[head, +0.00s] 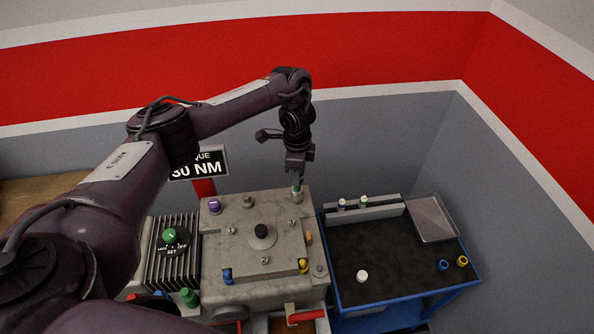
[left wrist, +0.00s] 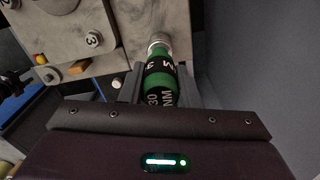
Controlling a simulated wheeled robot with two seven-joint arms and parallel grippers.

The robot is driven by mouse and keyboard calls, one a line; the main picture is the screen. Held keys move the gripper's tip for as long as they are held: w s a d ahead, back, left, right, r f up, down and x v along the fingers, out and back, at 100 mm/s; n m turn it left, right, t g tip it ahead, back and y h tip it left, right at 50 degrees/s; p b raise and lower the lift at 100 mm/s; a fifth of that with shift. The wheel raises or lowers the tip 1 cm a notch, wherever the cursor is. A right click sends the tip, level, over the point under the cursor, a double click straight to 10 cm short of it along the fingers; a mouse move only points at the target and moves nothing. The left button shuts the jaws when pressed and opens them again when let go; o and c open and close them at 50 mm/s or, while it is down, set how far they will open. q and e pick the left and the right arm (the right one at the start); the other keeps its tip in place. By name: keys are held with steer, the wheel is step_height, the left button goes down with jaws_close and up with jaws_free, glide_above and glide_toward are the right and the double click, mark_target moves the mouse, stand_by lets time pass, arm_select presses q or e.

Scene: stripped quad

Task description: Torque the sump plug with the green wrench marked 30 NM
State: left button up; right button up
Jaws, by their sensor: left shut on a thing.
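My left gripper (head: 298,177) points down over the far right corner of the grey metal block (head: 222,248). It is shut on the green wrench (head: 297,187), which stands roughly upright below it. A sign (head: 198,163) behind the block reads "30 NM". My right gripper is not in view.
Left of the block is a finned unit with a green-knobbed dial (head: 170,236). Purple, blue and yellow fittings stand on the block. At right, a blue-framed cart (head: 400,270) holds a white cap (head: 362,276), two rings, a clear tray (head: 432,218) and a narrow rack. Its middle is mostly free.

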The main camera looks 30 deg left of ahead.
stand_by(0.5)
arm_select(q)
steer(key=shift+r, duration=2.65)
steer(key=shift+w+r, duration=0.1)
steer(key=shift+r, duration=1.9)
